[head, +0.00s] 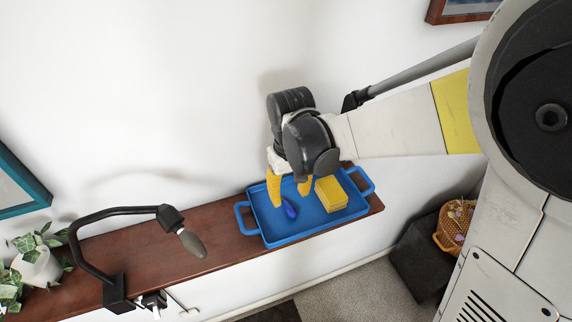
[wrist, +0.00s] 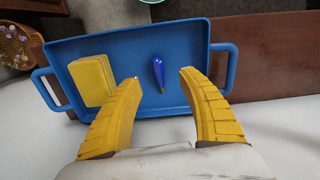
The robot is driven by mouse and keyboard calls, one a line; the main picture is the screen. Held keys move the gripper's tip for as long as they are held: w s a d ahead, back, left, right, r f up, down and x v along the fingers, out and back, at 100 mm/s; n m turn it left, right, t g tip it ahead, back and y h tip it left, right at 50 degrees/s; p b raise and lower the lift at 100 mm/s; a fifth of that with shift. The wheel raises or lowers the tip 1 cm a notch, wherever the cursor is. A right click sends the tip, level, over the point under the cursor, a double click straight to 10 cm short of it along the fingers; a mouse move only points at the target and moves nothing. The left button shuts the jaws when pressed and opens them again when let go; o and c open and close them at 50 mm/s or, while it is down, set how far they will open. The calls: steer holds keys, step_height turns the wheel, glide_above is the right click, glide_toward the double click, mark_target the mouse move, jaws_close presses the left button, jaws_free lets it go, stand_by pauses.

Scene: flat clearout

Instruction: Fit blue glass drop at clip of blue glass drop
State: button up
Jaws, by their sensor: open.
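The blue glass drop (head: 289,209) lies in the blue tray (head: 323,226) on the wooden shelf. In the wrist view the blue glass drop (wrist: 159,73) shows between and beyond my fingertips, its narrow tip pointing toward me. My gripper (head: 288,192) is over the tray with its yellow fingers apart and empty; its fingers also show in the wrist view (wrist: 160,78). A black curved lamp-like arm (head: 105,213) is clamped to the shelf edge, with a dark grey drop-shaped piece at its end. I cannot tell which part is the clip for the blue glass drop.
Yellow stacked blocks or sponges (head: 331,193) lie in the tray, right of my gripper. A white pot with a leafy plant (head: 40,266) stands at the left. The shelf (head: 165,245) is bare between lamp arm and tray. A wall rises behind.

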mark_target(291, 210)
step_height(291, 210, down, 2)
steer(key=shift+s+f, duration=0.1)
steer(key=shift+f, duration=0.15)
steer(key=f, duration=0.5)
steer(key=shift+d+f, duration=0.3)
jaws_close()
